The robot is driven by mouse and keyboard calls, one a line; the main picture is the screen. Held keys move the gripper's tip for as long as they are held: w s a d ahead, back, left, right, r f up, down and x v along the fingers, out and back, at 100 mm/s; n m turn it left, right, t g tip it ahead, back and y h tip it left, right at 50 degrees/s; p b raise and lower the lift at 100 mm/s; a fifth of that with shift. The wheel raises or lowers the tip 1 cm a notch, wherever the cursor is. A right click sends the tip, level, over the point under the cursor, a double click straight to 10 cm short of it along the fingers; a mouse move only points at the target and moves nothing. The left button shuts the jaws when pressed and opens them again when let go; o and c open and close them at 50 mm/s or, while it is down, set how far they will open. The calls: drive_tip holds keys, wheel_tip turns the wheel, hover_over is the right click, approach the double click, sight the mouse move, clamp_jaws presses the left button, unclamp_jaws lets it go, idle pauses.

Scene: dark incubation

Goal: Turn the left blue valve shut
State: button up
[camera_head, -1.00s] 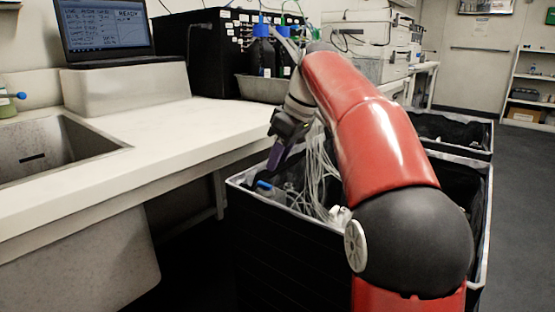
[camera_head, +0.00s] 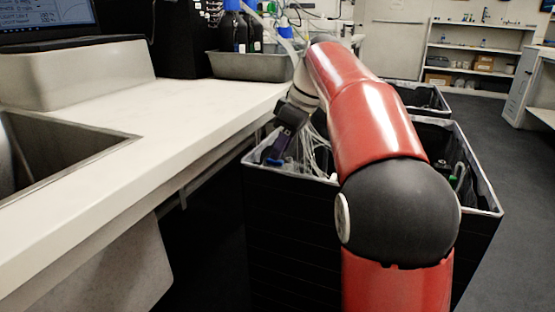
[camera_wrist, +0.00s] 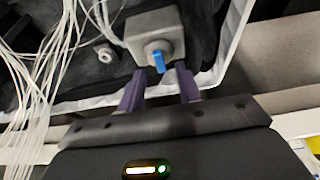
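A blue valve handle (camera_wrist: 158,62) sticks out from a round collar on a grey block (camera_wrist: 172,22) inside the black bin (camera_head: 300,240). My gripper (camera_wrist: 160,84) has two purple fingers spread apart with nothing between the tips. The handle lies just beyond the tips, roughly in line with the gap. I cannot tell whether either finger touches it. In the head view my gripper (camera_head: 274,156) is low at the bin's near left corner and mostly hides the valve there.
Thin pale tubes (camera_wrist: 45,35) hang left of the valve, near a small grey fitting (camera_wrist: 104,54). The bin's pale rim (camera_wrist: 234,45) runs close to the right finger. The white counter (camera_head: 190,115) stands left of the bin. Dark floor (camera_head: 500,150) is open at right.

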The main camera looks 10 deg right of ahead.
drive_tip(key=shift+x, duration=1.8)
drive_tip(key=shift+c, duration=0.2)
clamp_jaws()
